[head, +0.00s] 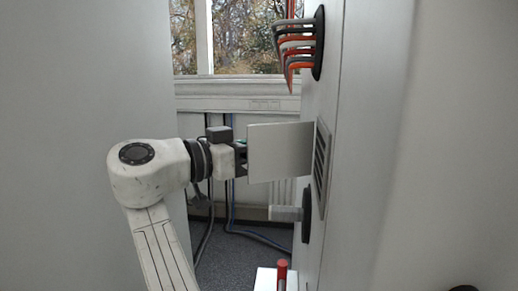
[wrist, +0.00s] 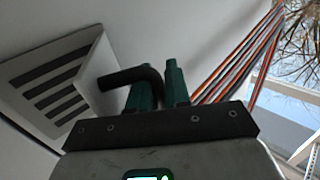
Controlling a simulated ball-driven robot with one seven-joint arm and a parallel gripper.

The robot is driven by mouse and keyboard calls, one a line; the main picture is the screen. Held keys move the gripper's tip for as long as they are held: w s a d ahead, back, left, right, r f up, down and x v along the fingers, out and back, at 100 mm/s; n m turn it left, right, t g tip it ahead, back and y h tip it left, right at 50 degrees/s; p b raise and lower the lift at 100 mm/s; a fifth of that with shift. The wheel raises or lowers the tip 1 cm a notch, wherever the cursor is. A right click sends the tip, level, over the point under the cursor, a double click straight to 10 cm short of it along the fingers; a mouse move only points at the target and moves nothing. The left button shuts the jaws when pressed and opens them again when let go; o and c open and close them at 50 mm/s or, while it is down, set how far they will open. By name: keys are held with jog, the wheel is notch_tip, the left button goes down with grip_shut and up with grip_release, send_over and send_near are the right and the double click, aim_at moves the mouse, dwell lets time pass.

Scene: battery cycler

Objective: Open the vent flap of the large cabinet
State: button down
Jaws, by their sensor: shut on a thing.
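The vent flap (head: 280,152) is a pale flat panel. It stands well out from the side of the large cabinet (head: 345,110), beside the dark-slotted vent grille (head: 321,168), which is uncovered. In the wrist view the flap (wrist: 97,72) shows at a steep angle beside the slots of the grille (wrist: 50,92). My gripper (head: 241,157) is at the flap's outer edge, its fingertips partly hidden by the flap. In the wrist view the green fingers of my gripper (wrist: 157,88) are closed around a black bent handle (wrist: 128,77), which reaches toward the flap.
Red, orange and grey cables (head: 297,50) leave the cabinet above the flap. A grey cylindrical fitting on a black round base (head: 287,213) juts out below it. A white box with a red-topped item (head: 282,268) is lower down. A pale wall (head: 85,80) stands at left.

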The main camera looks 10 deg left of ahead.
jog(key=shift+d, duration=0.15)
jog(key=c, duration=1.2)
grip_release()
jog(key=shift+d, duration=0.1)
jog(key=shift+o, duration=0.2)
jog(key=v, duration=1)
jog(key=shift+s+a+b, duration=0.2)
jog(key=shift+a+b, duration=0.1)
jog(key=shift+a, duration=0.05)
